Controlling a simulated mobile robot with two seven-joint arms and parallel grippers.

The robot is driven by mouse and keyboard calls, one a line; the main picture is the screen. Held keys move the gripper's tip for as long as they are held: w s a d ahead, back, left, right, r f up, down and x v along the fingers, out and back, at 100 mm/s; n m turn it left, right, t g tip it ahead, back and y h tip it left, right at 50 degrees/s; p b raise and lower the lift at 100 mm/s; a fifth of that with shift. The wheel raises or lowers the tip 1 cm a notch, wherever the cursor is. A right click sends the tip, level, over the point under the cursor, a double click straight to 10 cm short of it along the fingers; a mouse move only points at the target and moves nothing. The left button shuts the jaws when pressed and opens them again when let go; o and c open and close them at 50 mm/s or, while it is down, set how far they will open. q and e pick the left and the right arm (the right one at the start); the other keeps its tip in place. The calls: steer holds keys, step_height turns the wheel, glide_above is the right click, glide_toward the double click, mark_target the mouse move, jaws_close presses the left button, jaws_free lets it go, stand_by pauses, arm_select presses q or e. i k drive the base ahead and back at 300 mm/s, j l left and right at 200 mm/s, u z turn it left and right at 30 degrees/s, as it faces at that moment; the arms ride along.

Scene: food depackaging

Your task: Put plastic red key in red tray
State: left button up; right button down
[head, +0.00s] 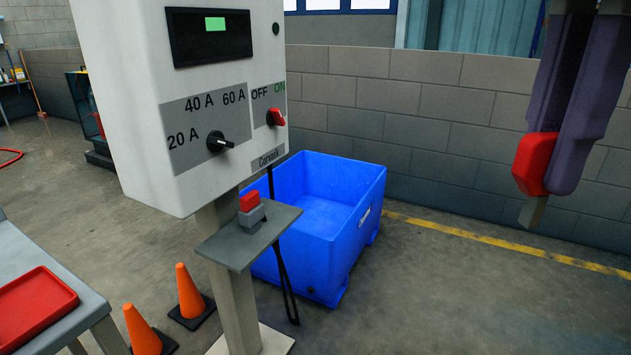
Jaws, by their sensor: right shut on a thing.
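My right gripper (550,172) is at the upper right, pointing down, with dark purple fingers. It is shut on a red piece with a pale stem below it, which looks like the plastic red key (533,163). The key hangs in the air in front of the block wall, well away from the tray. The fingers hide part of it. The red tray (38,305) lies on a grey table at the lower left, cut off by the picture's edge. Its visible part is empty. My left gripper is not in view.
A white control box (215,75) with a red switch (277,118) stands on a post. Its small grey shelf (240,245) bears a grey block with a red top (250,202). A blue bin (345,225) and two orange cones (188,290) stand nearby. The right floor is clear.

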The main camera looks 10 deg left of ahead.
mark_target(26, 306)
steer(key=i+j+u, duration=0.1)
steer(key=j+u, duration=0.2)
steer(key=u, duration=0.15)
steer(key=i+j+u, duration=0.1)
steer(key=j+u, duration=0.3)
steer(key=i+j+u, duration=0.15)
steer(key=u, duration=0.3)
steer(key=i+j+u, duration=0.2)
steer(key=u, duration=0.2)
